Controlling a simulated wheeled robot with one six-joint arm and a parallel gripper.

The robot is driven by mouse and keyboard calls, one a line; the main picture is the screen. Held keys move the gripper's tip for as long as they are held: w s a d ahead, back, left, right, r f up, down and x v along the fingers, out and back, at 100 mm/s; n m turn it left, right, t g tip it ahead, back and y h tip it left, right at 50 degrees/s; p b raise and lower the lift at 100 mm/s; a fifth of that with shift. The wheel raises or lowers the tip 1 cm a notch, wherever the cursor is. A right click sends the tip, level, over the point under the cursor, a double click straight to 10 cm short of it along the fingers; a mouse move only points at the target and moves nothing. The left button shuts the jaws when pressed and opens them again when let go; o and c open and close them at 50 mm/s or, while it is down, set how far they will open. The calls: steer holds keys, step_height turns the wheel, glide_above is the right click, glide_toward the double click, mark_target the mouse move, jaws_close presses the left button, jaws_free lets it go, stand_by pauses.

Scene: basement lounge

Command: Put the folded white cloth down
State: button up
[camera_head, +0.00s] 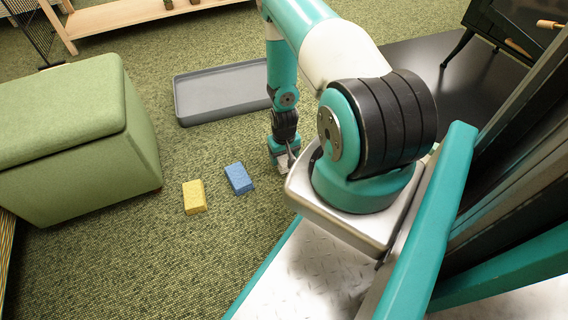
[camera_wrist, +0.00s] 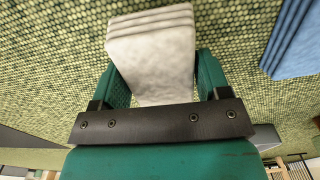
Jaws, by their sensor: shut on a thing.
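The folded white cloth (camera_wrist: 152,50) is between the two green fingers of my gripper (camera_wrist: 162,72) in the wrist view, its stacked folds facing up the picture. My gripper is shut on it. Only a small pale part of the cloth (camera_head: 286,166) shows there; my arm hides the rest. I cannot tell whether the cloth touches the carpet.
A green ottoman (camera_head: 70,130) stands at left, a wooden shelf (camera_head: 130,15) at the back. Carpet in front of the blocks is clear.

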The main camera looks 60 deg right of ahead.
mark_target(284, 160)
steer(key=shift+f+b, duration=0.5)
steer(key=shift+f, duration=0.95)
steer(key=shift+f, duration=0.15)
steer(key=o, duration=0.8)
